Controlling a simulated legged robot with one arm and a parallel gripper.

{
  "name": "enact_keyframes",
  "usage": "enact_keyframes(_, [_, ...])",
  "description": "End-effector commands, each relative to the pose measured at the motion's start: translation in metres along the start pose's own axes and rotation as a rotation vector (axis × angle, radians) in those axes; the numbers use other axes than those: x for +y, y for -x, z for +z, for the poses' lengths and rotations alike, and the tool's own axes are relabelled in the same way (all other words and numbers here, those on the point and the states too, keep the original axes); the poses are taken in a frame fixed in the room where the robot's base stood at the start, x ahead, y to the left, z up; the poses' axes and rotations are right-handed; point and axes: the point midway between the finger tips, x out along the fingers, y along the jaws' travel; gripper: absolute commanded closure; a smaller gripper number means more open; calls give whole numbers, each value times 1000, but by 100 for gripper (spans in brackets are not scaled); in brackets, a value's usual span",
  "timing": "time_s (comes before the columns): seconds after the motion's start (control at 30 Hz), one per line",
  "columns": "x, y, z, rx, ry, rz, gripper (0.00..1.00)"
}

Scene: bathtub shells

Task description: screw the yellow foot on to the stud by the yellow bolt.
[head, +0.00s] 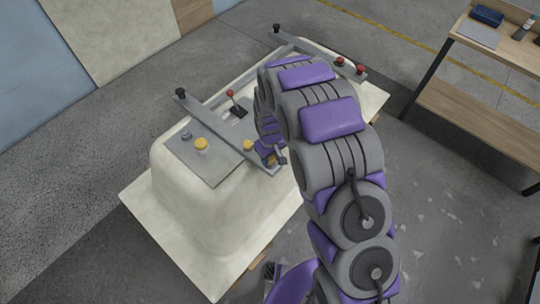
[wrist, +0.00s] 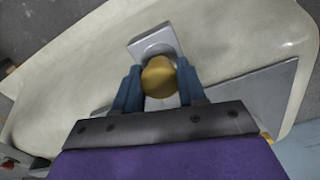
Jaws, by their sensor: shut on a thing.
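The yellow foot (wrist: 158,77) is between the two blue fingers of my gripper (wrist: 160,84) in the wrist view, and the fingers are shut on it. Behind it shows a grey square bar end (wrist: 153,42). In the head view my gripper (head: 273,156) is at the near end of the front grey bar (head: 222,130), and the foot is mostly hidden by it. The yellow bolt (head: 248,145) stands on this bar just left of my gripper. The stud is hidden, so I cannot tell whether the foot is seated on it.
The upturned cream tub shell (head: 180,225) rests on a pallet (head: 135,203). A grey plate (head: 190,160) carries another yellow round part (head: 201,144). A bench (head: 490,95) is at right.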

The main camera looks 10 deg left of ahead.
Motion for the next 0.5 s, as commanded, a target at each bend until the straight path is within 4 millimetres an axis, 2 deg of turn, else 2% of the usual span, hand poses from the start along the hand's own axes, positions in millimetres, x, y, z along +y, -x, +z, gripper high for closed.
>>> enact_keyframes(0.3, [0,-8,0,-1,0,0,89])
enact_keyframes(0.33, [0,-7,0,-1,0,0,57])
enact_keyframes(0.5, [0,-7,0,-1,0,0,40])
